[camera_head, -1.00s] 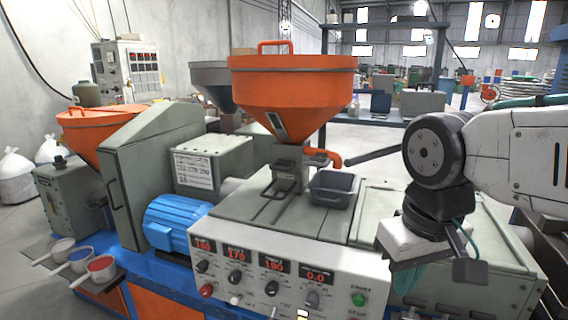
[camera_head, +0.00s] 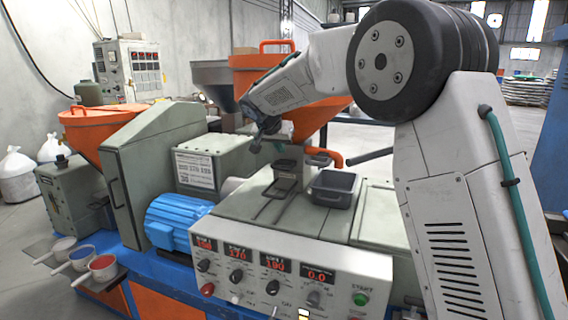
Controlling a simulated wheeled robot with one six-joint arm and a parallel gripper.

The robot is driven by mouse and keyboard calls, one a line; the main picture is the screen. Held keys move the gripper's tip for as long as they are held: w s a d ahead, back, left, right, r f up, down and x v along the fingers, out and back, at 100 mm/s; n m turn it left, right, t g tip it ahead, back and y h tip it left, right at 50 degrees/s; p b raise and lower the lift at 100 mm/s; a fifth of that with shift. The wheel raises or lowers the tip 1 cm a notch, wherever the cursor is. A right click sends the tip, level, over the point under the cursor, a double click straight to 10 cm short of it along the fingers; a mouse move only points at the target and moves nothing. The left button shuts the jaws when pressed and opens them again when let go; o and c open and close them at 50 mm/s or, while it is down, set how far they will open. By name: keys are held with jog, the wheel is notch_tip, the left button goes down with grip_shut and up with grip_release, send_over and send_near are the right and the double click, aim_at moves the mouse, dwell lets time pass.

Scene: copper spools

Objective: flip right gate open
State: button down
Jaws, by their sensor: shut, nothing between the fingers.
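The large orange hopper (camera_head: 320,112) stands over the machine, partly hidden behind my arm. Below it is the grey throat (camera_head: 289,168). A small dark flap-like piece (camera_head: 319,160) sits right of the throat, beside an orange elbow pipe (camera_head: 335,158). I cannot tell for sure whether this piece is the right gate or how far it is open. My gripper (camera_head: 257,144) is small in view, shut and empty, in front of the hopper's lower left side and up-left of the throat. It appears apart from the flap-like piece. My wrist hides part of the hopper cone.
A grey open bin (camera_head: 333,189) stands on the machine top, right of the throat. A dark bar (camera_head: 370,156) sticks out behind it. The blue motor (camera_head: 177,221) is at the left, and the control panel (camera_head: 280,272) faces the front. Three small pans stand at the front left.

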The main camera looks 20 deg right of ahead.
aim_at(284, 162)
jog(key=shift+w+a+f, duration=0.15)
jog(key=shift+w, duration=0.25)
jog(key=shift+w+a+f, duration=0.1)
jog(key=shift+w+a, duration=0.05)
jog(key=shift+w, duration=0.2)
jog(key=shift+f, duration=0.1)
jog(key=x, duration=1)
